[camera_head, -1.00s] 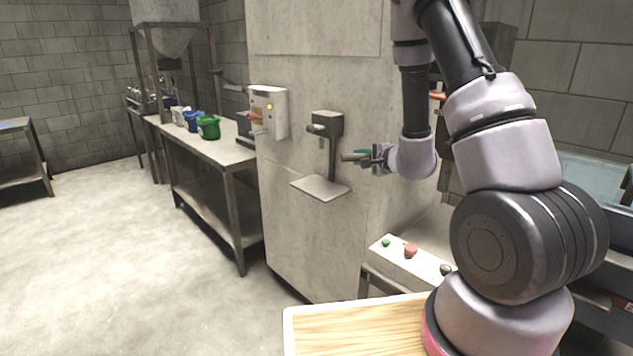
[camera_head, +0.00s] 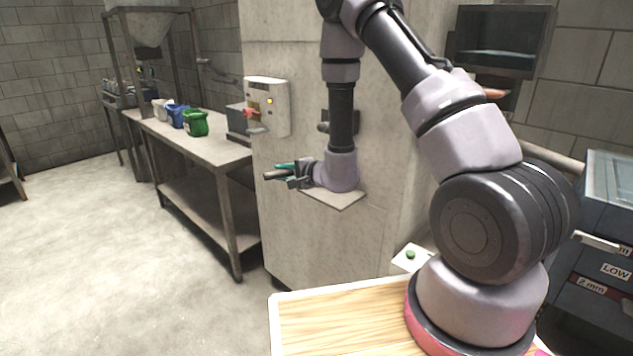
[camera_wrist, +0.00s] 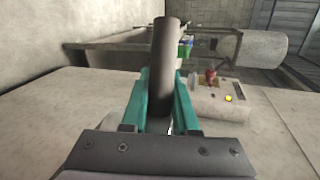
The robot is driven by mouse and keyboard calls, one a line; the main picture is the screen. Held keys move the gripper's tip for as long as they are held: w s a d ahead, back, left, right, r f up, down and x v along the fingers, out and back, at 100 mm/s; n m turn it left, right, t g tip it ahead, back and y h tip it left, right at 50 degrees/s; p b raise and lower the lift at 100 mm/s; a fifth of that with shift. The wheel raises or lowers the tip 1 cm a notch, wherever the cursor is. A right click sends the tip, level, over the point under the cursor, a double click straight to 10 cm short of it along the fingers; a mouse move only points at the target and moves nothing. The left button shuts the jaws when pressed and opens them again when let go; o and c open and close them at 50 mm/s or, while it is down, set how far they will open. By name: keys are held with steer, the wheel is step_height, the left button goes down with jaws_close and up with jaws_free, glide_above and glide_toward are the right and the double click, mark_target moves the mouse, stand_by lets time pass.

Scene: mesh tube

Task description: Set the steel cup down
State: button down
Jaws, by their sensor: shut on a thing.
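The steel cup (camera_wrist: 165,65) is a dark grey cylinder in the wrist view. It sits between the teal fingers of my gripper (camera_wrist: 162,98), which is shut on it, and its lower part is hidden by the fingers. In the head view my gripper (camera_head: 291,174) points left, in front of the concrete wall block, with the small grey cup (camera_head: 272,175) at its tips. The cup is held in the air. Its exact tilt and any contents cannot be told.
A small wall shelf (camera_head: 348,202) and a wall fixture (camera_head: 325,127) are partly behind my arm. A control box (camera_head: 268,105) with a red knob is on the wall. A steel bench (camera_head: 208,150) at left holds a green tub (camera_head: 195,123) and other containers, with bare top nearer me.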

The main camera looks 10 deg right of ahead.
steer(key=w+d, duration=0.2)
steer(key=d, duration=0.1)
steer(key=w+d+f, duration=0.1)
steer(key=w+d, duration=0.2)
steer(key=d, duration=0.1)
steer(key=w+d+f, duration=0.1)
steer(key=w+d, duration=0.1)
steer(key=d, duration=0.1)
steer(key=shift+w+d, duration=0.35)
steer(key=shift+w+d+f, duration=0.15)
steer(key=shift+f, duration=2.3)
steer(key=shift+f, duration=0.15)
steer(key=c, duration=0.7)
jaws_free()
